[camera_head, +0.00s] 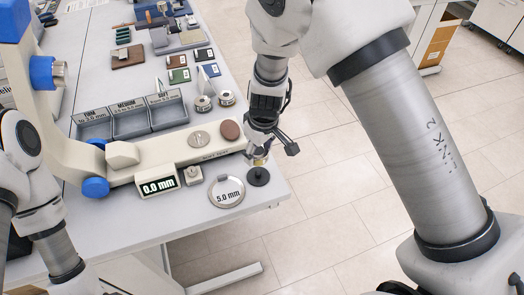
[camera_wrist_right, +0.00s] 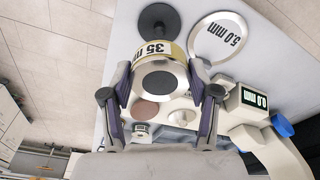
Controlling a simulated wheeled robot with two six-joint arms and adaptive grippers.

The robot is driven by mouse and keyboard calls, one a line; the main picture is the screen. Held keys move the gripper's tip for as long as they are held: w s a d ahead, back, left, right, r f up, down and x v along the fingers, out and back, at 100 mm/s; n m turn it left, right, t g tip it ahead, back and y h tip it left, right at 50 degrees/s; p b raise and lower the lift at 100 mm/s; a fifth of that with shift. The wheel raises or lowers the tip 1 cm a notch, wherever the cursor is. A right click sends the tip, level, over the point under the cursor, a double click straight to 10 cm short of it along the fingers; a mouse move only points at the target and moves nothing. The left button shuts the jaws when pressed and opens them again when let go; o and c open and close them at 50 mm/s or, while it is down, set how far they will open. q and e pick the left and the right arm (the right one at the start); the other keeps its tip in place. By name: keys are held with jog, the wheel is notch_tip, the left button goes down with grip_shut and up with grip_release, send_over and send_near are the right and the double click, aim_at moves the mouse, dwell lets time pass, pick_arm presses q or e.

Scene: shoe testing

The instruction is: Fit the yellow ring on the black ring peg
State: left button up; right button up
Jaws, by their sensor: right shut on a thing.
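The yellow ring (camera_wrist_right: 169,49) carries a white label with black print and is between the fingers of my right gripper (camera_wrist_right: 160,74). My right gripper is shut on the ring's sides. In the head view the yellow ring (camera_head: 260,161) shows small and partly hidden under my right gripper (camera_head: 263,150). The black ring peg (camera_head: 259,178) has a round dark base near the table's right edge, just below the ring in that picture. The peg also shows beyond the ring in the right wrist view (camera_wrist_right: 158,17). A gap between ring and peg is hard to judge.
A round 5.0 mm plate (camera_head: 226,193) lies left of the peg. A gauge with a 0.0 mm display (camera_head: 159,186) stands farther left. A brown disc (camera_head: 230,130) and a labelled grey tray (camera_head: 130,120) are behind. The table's right edge (camera_head: 284,185) is close to the peg.

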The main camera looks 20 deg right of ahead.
aim_at(259, 172)
jog(key=shift+w+a, duration=0.1)
jog(key=shift+f+b, duration=0.2)
jog(key=shift+b, duration=0.2)
notch_tip(259, 172, down, 5)
jog(key=b, duration=0.4)
jog(key=shift+f+b, duration=0.2)
jog(key=shift+b, duration=0.2)
jog(key=shift+b, duration=0.35)
dwell(0.9)
jog(key=shift+f, duration=0.1)
jog(key=shift+f+b, duration=0.35)
jog(key=shift+b, duration=0.1)
jog(key=shift+f+b, duration=1.15)
jog(key=shift+f, duration=0.05)
